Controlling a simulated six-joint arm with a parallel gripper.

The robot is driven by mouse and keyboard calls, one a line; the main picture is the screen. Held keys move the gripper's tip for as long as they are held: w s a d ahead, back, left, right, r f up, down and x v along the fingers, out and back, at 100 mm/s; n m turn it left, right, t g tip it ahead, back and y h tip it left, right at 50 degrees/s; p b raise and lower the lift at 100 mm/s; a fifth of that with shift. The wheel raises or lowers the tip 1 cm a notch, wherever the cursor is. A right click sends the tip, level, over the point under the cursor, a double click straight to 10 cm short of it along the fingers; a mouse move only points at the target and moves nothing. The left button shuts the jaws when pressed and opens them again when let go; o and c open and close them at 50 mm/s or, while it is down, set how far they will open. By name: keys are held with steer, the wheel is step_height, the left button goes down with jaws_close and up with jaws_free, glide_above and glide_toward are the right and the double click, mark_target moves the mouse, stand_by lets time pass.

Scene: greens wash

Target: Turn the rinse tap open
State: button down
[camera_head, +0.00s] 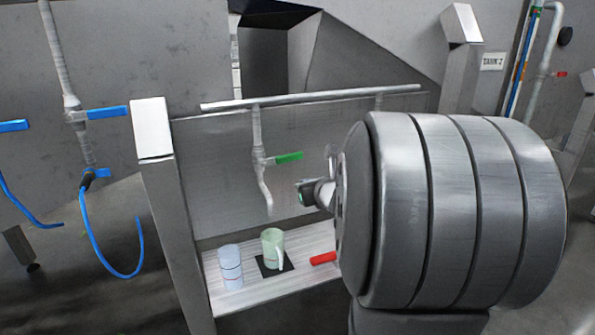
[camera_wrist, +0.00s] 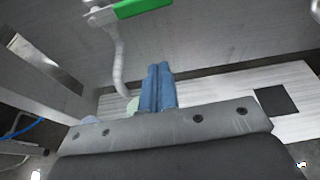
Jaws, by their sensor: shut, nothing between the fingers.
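A tap with a green lever handle (camera_head: 289,158) hangs from a horizontal pipe above a pale shelf. The handle points sideways to the right, across the downward grey spout (camera_head: 265,190). In the wrist view the green handle (camera_wrist: 142,8) is at the top edge, with the spout (camera_wrist: 118,65) below it. My gripper (camera_head: 304,192) is below and right of the handle, apart from it. In the wrist view its two blue fingers (camera_wrist: 157,72) are pressed together and empty, pointing toward the back panel.
A green mug (camera_head: 272,248) stands on a black square on the shelf (camera_head: 308,245), below the spout. A pale blue cup (camera_head: 230,267) stands left of it. A red piece (camera_head: 323,258) shows at right, partly hidden. Blue-handled taps (camera_head: 107,112) are at far left.

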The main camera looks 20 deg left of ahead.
mark_target(281, 159)
steer(key=x, duration=1)
steer(key=shift+s+a+r, duration=0.1)
steer(key=shift+s+r, duration=0.05)
steer(key=shift+r, duration=1.8)
steer(key=shift+r, duration=0.1)
